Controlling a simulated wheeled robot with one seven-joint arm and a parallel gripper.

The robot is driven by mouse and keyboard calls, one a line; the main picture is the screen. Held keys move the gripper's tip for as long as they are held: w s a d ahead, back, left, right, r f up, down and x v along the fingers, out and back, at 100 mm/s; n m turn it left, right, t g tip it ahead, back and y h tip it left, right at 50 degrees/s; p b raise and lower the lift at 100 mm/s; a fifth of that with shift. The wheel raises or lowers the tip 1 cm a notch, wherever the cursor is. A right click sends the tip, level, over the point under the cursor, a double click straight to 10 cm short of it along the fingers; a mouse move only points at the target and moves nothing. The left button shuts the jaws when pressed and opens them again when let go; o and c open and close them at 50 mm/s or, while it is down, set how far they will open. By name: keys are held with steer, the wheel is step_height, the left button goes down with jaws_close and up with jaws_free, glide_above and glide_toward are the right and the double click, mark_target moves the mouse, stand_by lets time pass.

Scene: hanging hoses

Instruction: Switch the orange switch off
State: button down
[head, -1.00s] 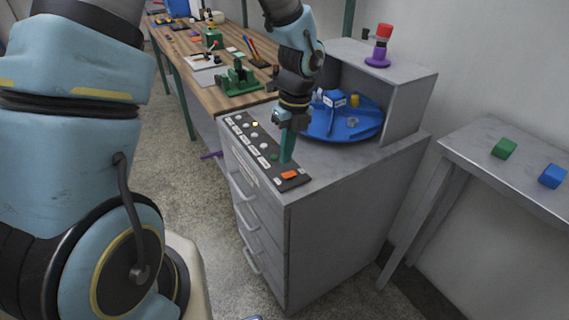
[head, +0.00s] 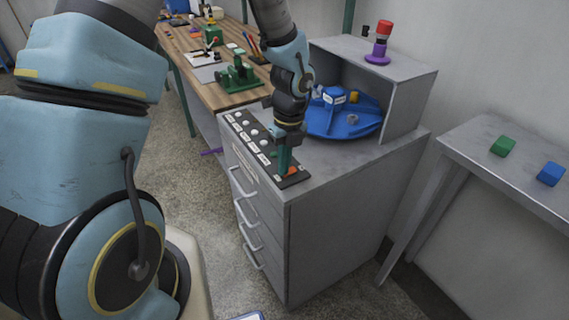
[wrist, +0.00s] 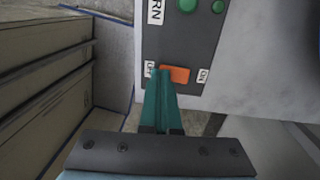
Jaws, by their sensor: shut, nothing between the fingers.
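The orange switch (wrist: 176,75) sits at the near end of the dark control panel (wrist: 180,40), between two small white labels. The label on its right reads like "ON"; the left one (wrist: 149,69) is partly covered by a finger. In the head view, the switch (head: 292,171) shows just right of the fingertips. My gripper (wrist: 163,75) is shut and empty, its teal fingers pointing down at the left part of the switch. It also shows in the head view (head: 283,172). I cannot tell whether the tips touch the switch.
The panel lies on a grey drawer cabinet (head: 340,215). A blue round tray (head: 345,120) stands behind it under a shelf. A wooden workbench (head: 215,95) is at the back left. A side table (head: 510,150) with a green block (head: 503,146) and a blue block (head: 551,174) is at right.

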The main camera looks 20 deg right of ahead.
steer(key=shift+w+d+r+p, duration=0.15)
steer(key=shift+d+r+p, duration=0.1)
steer(key=shift+d+p, duration=0.35)
steer(key=shift+d, duration=0.1)
steer(key=shift+r, duration=0.1)
